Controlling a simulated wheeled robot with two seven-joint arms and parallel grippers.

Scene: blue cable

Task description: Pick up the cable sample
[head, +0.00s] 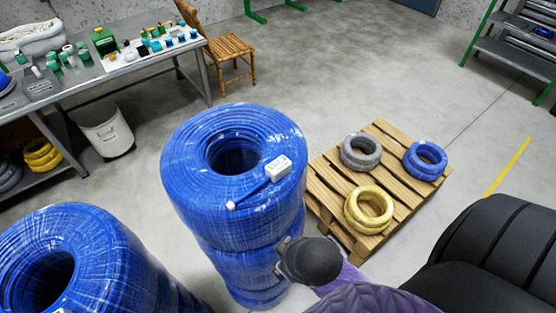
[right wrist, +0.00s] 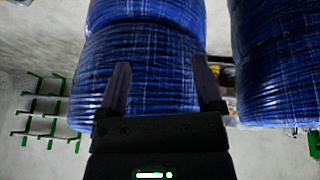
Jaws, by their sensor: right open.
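The cable sample (head: 252,193) looks like a short blue piece with a white end. It lies on top of the nearer-centre stack of wrapped blue cable coils (head: 190,150), beside a white block (head: 278,167). My right gripper (right wrist: 162,85) is open and empty in the right wrist view, its two fingers in front of the side of a blue coil stack (right wrist: 140,45). In the head view my dark arm link hides most of that gripper, beside the stack's lower right side. The sample does not show in the right wrist view. My left gripper is not in view.
A second blue coil stack (head: 85,235) stands at the lower left. A wooden pallet (head: 322,180) with grey, blue and yellow coils is on the right. A workbench (head: 140,66), white bin (head: 106,130) and wooden chair (head: 228,47) are behind. The floor between is clear.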

